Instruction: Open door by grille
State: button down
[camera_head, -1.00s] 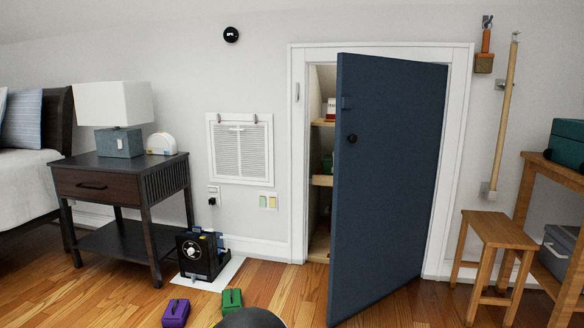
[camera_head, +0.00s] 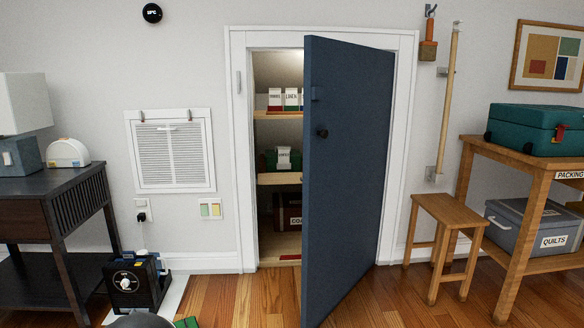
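The blue door (camera_head: 345,175) stands partly open in its white frame. Its free edge swings out toward me and its hinged side is at the right. Through the gap at the door's left, lit shelves (camera_head: 278,179) hold labelled boxes. My gripper is not in view; a dark rounded shape shows at the bottom edge, and I cannot tell what it is.
A wooden stool (camera_head: 449,215) and a table (camera_head: 520,165) with a teal case (camera_head: 537,128) stand at the right. A dark nightstand (camera_head: 60,210) and a black device (camera_head: 134,280) are at the left. A green block (camera_head: 187,322) lies on the floor. Floor before the gap looks clear.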

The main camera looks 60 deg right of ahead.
aim_at(348, 92)
jog(key=z, duration=0.6)
jog(key=i, duration=0.7)
jog(key=z, duration=1.1)
jog(key=i, duration=0.2)
jog(key=z, duration=0.2)
